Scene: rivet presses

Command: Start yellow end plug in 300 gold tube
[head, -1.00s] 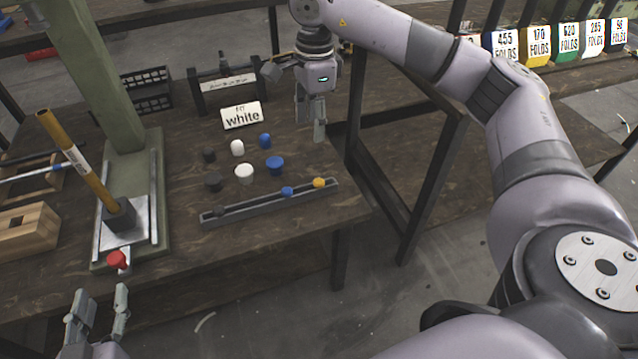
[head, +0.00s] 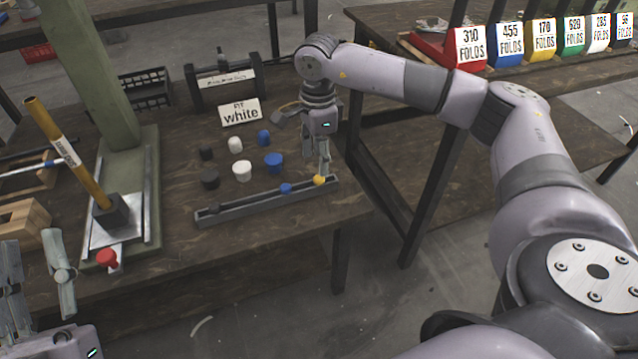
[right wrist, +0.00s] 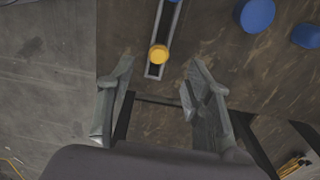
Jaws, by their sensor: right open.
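The yellow end plug (head: 320,180) sits at the right end of a narrow grey tray (head: 262,202). In the right wrist view the plug (right wrist: 159,54) lies just beyond the fingertips, roughly centred between them. My right gripper (head: 324,166) is open and empty, pointing down close to the plug. The gold tube (head: 68,150) stands tilted in a dark block (head: 111,214) on the green press at the left, its upper end open. A white label is on it, too small to read. My left gripper (head: 36,262) is open and empty at the lower left, in front of the table.
A blue plug (head: 286,188) shares the tray. Several black, white and blue plugs stand behind it. A sign (head: 240,111) reads "FIT white". A red knob (head: 107,258) is at the press's front. A wooden block (head: 24,224) lies left. Labelled bins (head: 470,48) stand far right.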

